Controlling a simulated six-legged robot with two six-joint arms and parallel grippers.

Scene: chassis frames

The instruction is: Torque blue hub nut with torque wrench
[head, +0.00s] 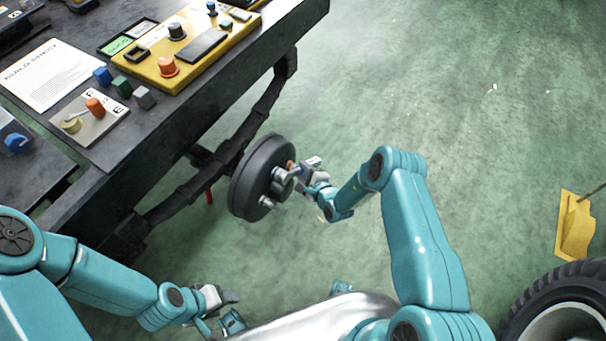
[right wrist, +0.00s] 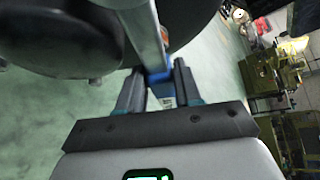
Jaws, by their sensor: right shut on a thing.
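The dark round hub (head: 247,177) is mounted at the side of the bench frame, its face toward my right arm. Silver studs or nuts (head: 268,203) stick out of it; I cannot make out a blue nut. My right gripper (head: 304,178) is at the hub face, shut on the torque wrench. In the right wrist view the wrench (right wrist: 143,30) is a silver bar with a blue part between the fingers (right wrist: 160,88). Its far end is hidden there, and I cannot tell whether it sits on a nut. My left gripper (head: 222,298) is low, away from the hub; its jaws are unclear.
The dark bench (head: 200,115) fills the upper left. It carries a yellow control panel (head: 153,72), a white sheet (head: 45,75), a small board with knobs (head: 88,118) and coloured blocks. A tyre (head: 545,285) and a yellow stand (head: 574,228) are at right. The green floor between is clear.

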